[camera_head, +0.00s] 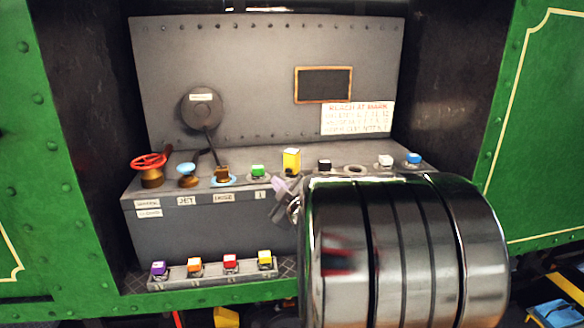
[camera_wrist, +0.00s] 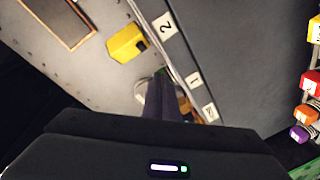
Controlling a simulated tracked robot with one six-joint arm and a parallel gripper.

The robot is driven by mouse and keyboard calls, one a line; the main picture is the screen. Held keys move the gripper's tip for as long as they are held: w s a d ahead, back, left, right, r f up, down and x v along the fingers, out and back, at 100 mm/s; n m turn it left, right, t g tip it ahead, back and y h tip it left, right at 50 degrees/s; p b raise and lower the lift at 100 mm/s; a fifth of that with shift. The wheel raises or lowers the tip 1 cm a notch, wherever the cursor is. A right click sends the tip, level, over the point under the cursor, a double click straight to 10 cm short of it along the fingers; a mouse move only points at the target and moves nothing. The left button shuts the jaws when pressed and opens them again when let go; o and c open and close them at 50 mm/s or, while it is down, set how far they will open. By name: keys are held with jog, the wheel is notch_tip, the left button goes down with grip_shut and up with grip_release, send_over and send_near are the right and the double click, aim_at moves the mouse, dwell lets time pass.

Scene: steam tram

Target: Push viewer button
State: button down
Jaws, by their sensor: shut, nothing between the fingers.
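No button in view carries a readable "viewer" label. On the console ledge in the head view are a green button (camera_head: 257,171), a black button (camera_head: 324,165), a white button (camera_head: 385,160) and a blue button (camera_head: 413,158). My gripper (camera_head: 281,188) is shut and empty, just right of the green button and in front of the yellow block (camera_head: 291,160). In the wrist view my gripper (camera_wrist: 160,82) points at the ledge beside the yellow block (camera_wrist: 127,43), covering most of a pale round base behind it. I cannot tell whether the fingertips touch anything.
A red valve wheel (camera_head: 149,161), a blue valve knob (camera_head: 187,168) and a lever disc (camera_head: 202,108) are at left. A lower shelf holds purple (camera_head: 159,269), orange (camera_head: 195,266), red (camera_head: 230,262) and yellow (camera_head: 265,258) buttons. My arm hides the console's lower right.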

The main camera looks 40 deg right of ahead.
jog(key=shift+s+a, duration=0.25)
jog(key=shift+a, duration=0.35)
jog(key=shift+s+a, duration=0.2)
jog(key=shift+a, duration=0.4)
jog(key=s+d+f+m+g, duration=0.2)
jog(key=s+f+m+g, duration=0.35)
jog(key=f, duration=0.45)
jog(key=s+a+f+m+g+y, duration=0.1)
jog(key=s+a+f+m+g, duration=0.15)
jog(key=s+a+g, duration=0.35)
jog(key=s+a+r+n+y, duration=0.1)
jog(key=s+a+y, duration=0.1)
jog(key=a, duration=0.8)
jog(key=s+a+r+n+t+y, duration=0.1)
jog(key=s+a, duration=0.4)
jog(key=a, duration=0.5)
jog(key=s+a+r+n+y, duration=0.1)
jog(key=s+a+r+y, duration=0.1)
jog(key=a, duration=0.8)
jog(key=shift+s+a+r+y, duration=0.2)
jog(key=shift+s+a+y, duration=0.25)
jog(key=shift+s, duration=0.45)
jog(key=shift+d, duration=0.1)
